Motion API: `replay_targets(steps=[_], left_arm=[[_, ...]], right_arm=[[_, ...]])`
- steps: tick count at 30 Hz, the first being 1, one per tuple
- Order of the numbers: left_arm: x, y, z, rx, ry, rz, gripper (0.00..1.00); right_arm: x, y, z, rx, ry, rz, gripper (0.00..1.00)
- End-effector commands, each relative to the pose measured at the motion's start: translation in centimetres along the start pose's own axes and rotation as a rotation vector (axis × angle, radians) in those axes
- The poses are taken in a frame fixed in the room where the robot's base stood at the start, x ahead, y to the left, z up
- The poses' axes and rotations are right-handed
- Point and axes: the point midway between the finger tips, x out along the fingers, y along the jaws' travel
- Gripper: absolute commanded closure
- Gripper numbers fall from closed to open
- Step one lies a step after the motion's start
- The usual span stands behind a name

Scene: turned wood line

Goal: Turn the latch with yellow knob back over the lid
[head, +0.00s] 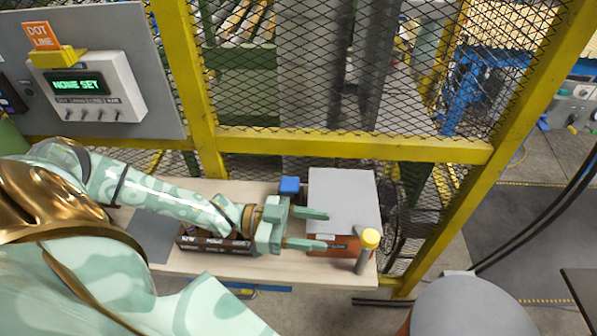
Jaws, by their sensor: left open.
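The latch with yellow knob (370,238) stands at the front right corner of a box, its grey post upright at the table's right end. The box has a flat grey lid (343,196) and an orange-brown front wall (347,246). The lid lies flat on the box. My left gripper (325,229) is open, its two fingers pointing right, over the lid's left front part. The fingertips are left of the yellow knob and apart from it. My right gripper is not in view.
A blue block (289,186) sits on the wooden table (210,189) left of the lid. A dark crate (213,243) lies under my left forearm. A yellow-framed mesh fence (350,145) stands close behind. A grey round top (470,308) is at the lower right.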

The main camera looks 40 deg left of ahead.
Motion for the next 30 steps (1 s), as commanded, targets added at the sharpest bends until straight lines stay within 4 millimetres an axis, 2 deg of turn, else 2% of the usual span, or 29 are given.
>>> replay_targets(steps=[3, 7, 23, 26, 28, 30], left_arm=[[-1.9, 0.0, 0.1, 0.001, -0.002, 0.0, 0.47], [-2.9, 0.0, 0.0, 0.0, 0.0, 0.0, 0.47], [-3.3, 0.5, 0.3, -0.013, -0.006, 0.001, 0.47], [-2.5, 3.4, 1.5, -0.096, 0.013, 0.009, 0.47], [-0.4, 6.5, 1.6, -0.189, 0.086, 0.004, 0.47], [2.5, 9.6, 0.6, -0.292, 0.197, -0.034, 0.47]], right_arm=[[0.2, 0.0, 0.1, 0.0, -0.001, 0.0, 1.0], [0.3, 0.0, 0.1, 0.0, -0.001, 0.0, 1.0], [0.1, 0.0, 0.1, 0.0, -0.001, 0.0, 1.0], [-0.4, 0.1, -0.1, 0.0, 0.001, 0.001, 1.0], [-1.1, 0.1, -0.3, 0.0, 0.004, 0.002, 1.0], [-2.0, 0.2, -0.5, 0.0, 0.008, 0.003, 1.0]])
